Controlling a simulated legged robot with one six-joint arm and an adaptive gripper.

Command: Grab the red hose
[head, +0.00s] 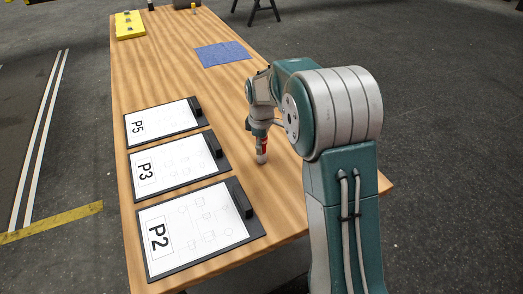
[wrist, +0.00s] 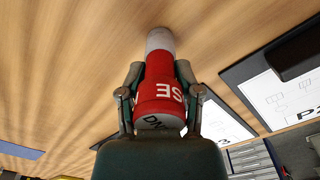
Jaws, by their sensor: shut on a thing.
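The red hose (wrist: 160,95) has a red body with white lettering and a pale grey end. In the wrist view it lies between the two fingers of my gripper (wrist: 160,92), which are shut on it from both sides. In the head view only a little red of the hose (head: 264,143) and its pale lower end show, upright at or just above the wooden table. I cannot tell whether it touches the table. My gripper (head: 260,128) points down there and is partly hidden by my arm.
Clipboards marked P5 (head: 163,122), P3 (head: 174,166) and P2 (head: 196,229) lie left of my gripper on the wooden table (head: 160,70). A blue cloth (head: 222,54) and a yellow block (head: 129,25) lie farther back. The table between cloth and clipboards is clear.

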